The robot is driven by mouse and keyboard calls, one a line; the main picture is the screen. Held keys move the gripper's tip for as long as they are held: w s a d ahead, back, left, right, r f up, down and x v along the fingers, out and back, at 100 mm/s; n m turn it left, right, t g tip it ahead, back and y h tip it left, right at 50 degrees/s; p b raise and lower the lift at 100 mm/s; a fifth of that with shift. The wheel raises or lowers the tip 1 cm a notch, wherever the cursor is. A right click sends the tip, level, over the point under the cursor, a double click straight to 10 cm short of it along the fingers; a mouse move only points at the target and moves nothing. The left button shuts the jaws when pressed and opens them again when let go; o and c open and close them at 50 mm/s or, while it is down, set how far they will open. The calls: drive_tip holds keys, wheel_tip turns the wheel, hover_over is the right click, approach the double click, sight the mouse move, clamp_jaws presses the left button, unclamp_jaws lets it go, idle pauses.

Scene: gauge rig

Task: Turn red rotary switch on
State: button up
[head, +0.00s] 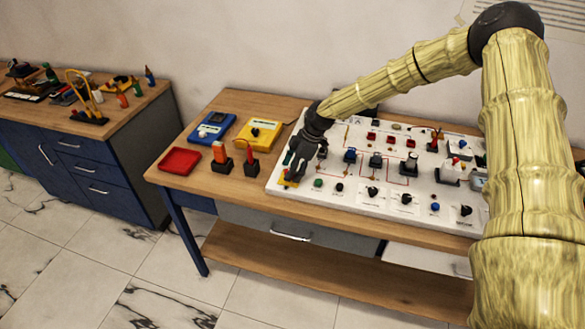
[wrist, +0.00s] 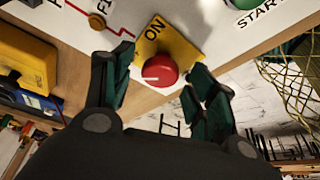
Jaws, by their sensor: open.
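The red rotary switch (wrist: 160,70) shows in the wrist view as a round red knob with a white pointer mark. It sits on a yellow plate (wrist: 178,42) marked "ON" at the edge of the white panel. My gripper (wrist: 157,88) is open, with one green-padded finger on each side of the knob. The left finger is apart from the knob; I cannot tell whether the right one touches it. In the head view my gripper (head: 290,172) is over the panel's near left corner. It hides the knob there, and only part of the yellow plate shows.
The white panel (head: 335,198) carries several other switches and buttons. A green START button (wrist: 240,4) is near the knob. A red tray (head: 180,161), blue meter (head: 212,127) and yellow meter (head: 258,132) stand left on the wooden table. The table's front edge is close to my gripper.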

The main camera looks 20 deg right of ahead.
drive_tip(key=c, duration=1)
drive_tip(key=shift+c, duration=0.2)
drive_tip(key=shift+m, duration=0.3)
drive_tip(key=m+t+b, duration=0.1)
drive_tip(key=m+b, duration=0.1)
drive_tip(key=m, duration=0.1)
drive_tip(key=shift+s+t+h, duration=0.1)
drive_tip(key=shift+t+h, duration=0.2)
drive_tip(key=m+b, duration=0.1)
drive_tip(key=m, duration=0.1)
drive_tip(key=m+t+h+b, duration=0.1)
drive_tip(key=m, duration=0.2)
drive_tip(key=shift+s+a+m, duration=0.1)
drive_tip(key=shift+a+m, duration=0.1)
drive_tip(key=shift+m, duration=0.1)
drive_tip(key=m+t+h+b, duration=0.1)
drive_tip(key=m+h, duration=0.1)
drive_tip(key=m, duration=0.3)
drive_tip(key=shift+a+r, duration=0.1)
drive_tip(key=shift+a, duration=0.05)
drive_tip(key=shift+m+h+b, duration=0.35)
drive_tip(key=shift+m+h, duration=0.45)
drive_tip(key=shift+m, duration=1.2)
